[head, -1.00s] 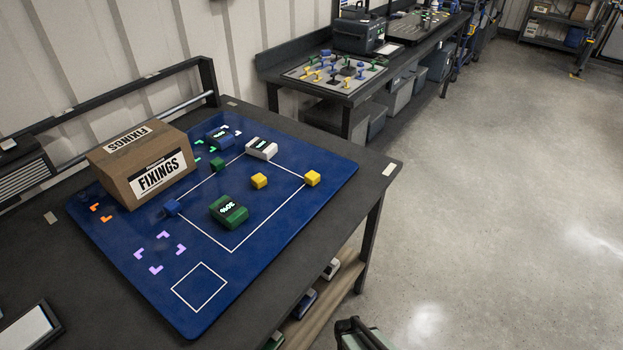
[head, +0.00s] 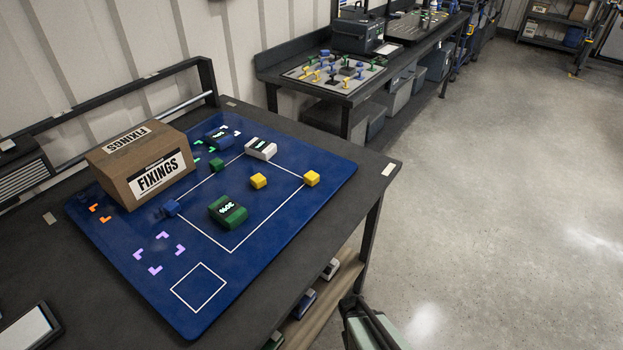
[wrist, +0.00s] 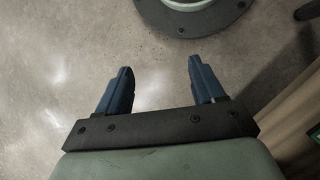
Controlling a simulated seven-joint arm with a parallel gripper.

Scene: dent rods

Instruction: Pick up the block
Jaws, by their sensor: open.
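Several small blocks lie on a blue mat (head: 130,270) on the workbench: a yellow block (head: 258,181) inside the white outline, another yellow block (head: 312,178) at the outline's right corner, a green block (head: 217,165) at its upper left side and a blue block (head: 171,208) at its left corner. My gripper (wrist: 160,68) is open and empty over the bare floor in the wrist view, with two blue fingers. In the head view part of my arm shows at the bottom, beside the bench; its fingertips are unclear.
A cardboard FIXINGS box (head: 140,165) stands on the mat's left side. A white device (head: 261,149) and a blue device (head: 219,138) sit near the mat's back. An empty white square is marked at the front. The bench's lower shelf (head: 322,300) holds several items.

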